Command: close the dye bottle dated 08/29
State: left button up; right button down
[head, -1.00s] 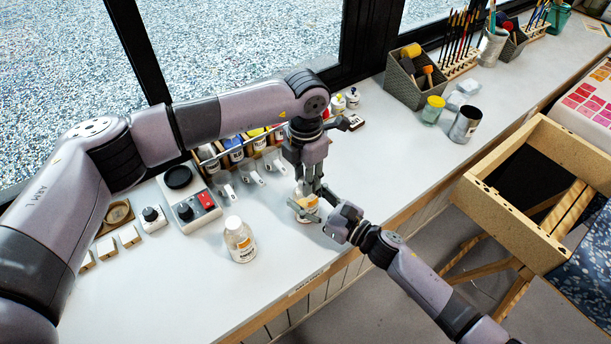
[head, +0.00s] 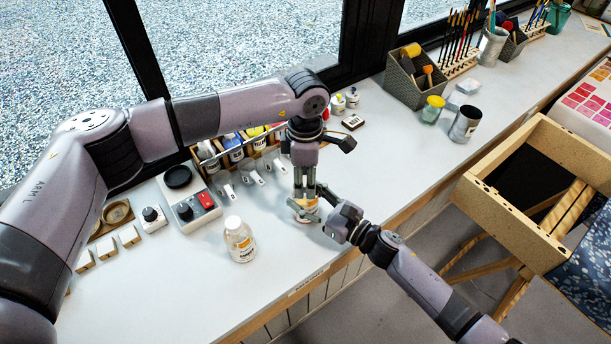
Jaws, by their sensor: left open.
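A small bottle with an orange-and-white label (head: 306,207) stands near the table's front edge, partly hidden by both grippers; its date is too small to read. My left gripper (head: 305,191) points straight down over its top, fingers open at the bottle's upper end. Whether a cap sits there is hidden. My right gripper (head: 313,204) reaches in from the lower right with its fingers around the bottle's sides and appears shut on it. Another clear bottle with a white cap (head: 239,240) stands upright to the left, its label also unreadable.
A jar (head: 432,110) and a metal can (head: 465,124) stand at right.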

pick_arm(q)
jog(key=shift+r, duration=2.25)
jog(key=shift+c, duration=0.2)
notch_tip(320, 180, up, 2)
jog(key=n, duration=0.5)
jog(key=r+n, duration=0.1)
jog(key=n, duration=0.1)
jog(key=shift+r+n, duration=0.25)
jog(key=shift+n, duration=0.05)
jog(key=shift+f, duration=0.1)
jog(key=shift+f, duration=3.95)
jog(key=shift+c, duration=0.2)
